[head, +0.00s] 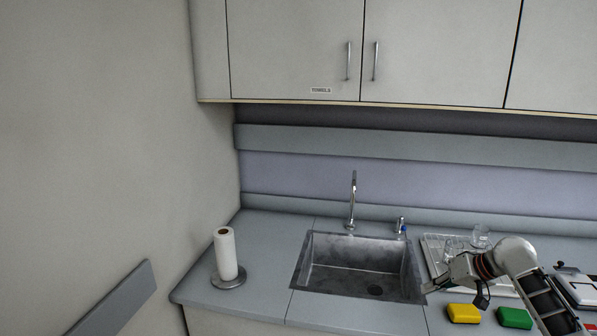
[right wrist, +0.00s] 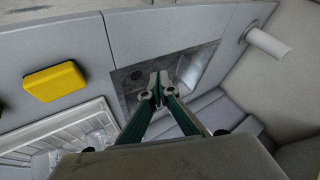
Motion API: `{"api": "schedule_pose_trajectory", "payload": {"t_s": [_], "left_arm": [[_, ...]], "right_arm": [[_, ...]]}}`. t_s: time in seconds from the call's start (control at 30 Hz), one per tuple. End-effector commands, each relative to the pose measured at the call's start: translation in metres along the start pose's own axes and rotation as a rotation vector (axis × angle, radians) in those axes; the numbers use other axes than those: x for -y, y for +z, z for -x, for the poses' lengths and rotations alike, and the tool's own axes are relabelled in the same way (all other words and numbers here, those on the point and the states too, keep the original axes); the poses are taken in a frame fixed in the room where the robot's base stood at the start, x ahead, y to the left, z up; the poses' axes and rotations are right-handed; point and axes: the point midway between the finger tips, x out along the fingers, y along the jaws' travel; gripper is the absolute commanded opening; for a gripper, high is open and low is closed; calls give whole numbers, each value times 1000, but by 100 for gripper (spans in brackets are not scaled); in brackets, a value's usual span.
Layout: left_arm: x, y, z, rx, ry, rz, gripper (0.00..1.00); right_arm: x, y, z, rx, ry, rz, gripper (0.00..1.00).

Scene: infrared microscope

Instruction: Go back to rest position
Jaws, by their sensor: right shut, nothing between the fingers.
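My right gripper (right wrist: 158,88) is shut and empty, its two fingertips together in the right wrist view. In that view it hangs over the metal sink (right wrist: 128,76). In the head view my right arm comes in from the lower right, and the right gripper (head: 430,289) points left at the right edge of the sink (head: 345,251). Its fingers are small there. My left gripper is in neither view.
A yellow sponge (head: 464,313) and a green sponge (head: 515,318) lie on the counter below my right arm. Glassware (head: 480,237) stands on a drying rack (head: 433,243). A faucet (head: 352,203) rises behind the sink. A paper towel roll (head: 226,254) stands left.

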Motion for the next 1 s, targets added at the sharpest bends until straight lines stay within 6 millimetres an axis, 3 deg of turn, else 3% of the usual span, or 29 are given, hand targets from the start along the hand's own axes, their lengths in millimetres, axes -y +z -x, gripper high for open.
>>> {"api": "schedule_pose_trajectory", "payload": {"t_s": [0.07,0.1,0.37,0.47,0.7,0.87,1.0], "left_arm": [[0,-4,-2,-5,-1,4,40],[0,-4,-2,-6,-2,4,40],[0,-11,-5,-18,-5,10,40],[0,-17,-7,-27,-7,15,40],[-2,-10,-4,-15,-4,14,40],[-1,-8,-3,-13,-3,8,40],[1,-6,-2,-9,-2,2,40]], "right_arm": [[0,0,0,0,0,0,0],[-3,17,-15,7,14,6,0],[-14,90,-70,-8,88,52,0],[-17,128,-92,-19,119,80,0],[-11,243,-133,-80,194,185,0],[4,316,-136,-137,234,266,0],[24,373,-123,-196,263,340,0]]}}
